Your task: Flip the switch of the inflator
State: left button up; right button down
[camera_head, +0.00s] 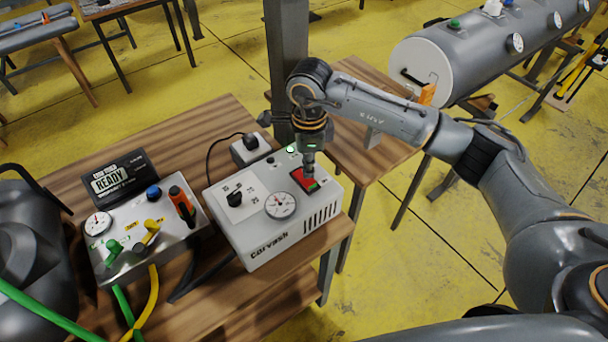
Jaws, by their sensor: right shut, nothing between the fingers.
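The inflator (272,232) is a light grey box marked Corvash, standing on the wooden table. On its top are a black knob (234,198), a round gauge (280,205) and a red rocker switch (304,180) with some green at its near edge. My right gripper (309,172) points straight down over the switch, shut and empty. Its tips are at or just above the switch; whether they touch cannot be told. They hide part of the switch. A green light (291,149) shows at the back of the box. My left gripper is not in view.
Left of the inflator stands a control box (146,232) with a gauge, levers, a red-black handle and green and yellow hoses. A grey post (287,60) rises behind the inflator. A grey tank (480,45) is at upper right.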

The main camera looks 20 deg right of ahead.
aim_at(308, 181)
jog(key=shift+s+f+b, duration=0.1)
jog(key=shift+f+b, duration=1.25)
jog(key=shift+f, duration=0.1)
dwell(0.5)
jog(key=shift+r+p, duration=0.6)
jog(key=shift+r, duration=0.55)
jog(key=shift+r+p, duration=1.05)
jog(key=shift+r, duration=1.4)
jog(key=shift+f, duration=0.1)
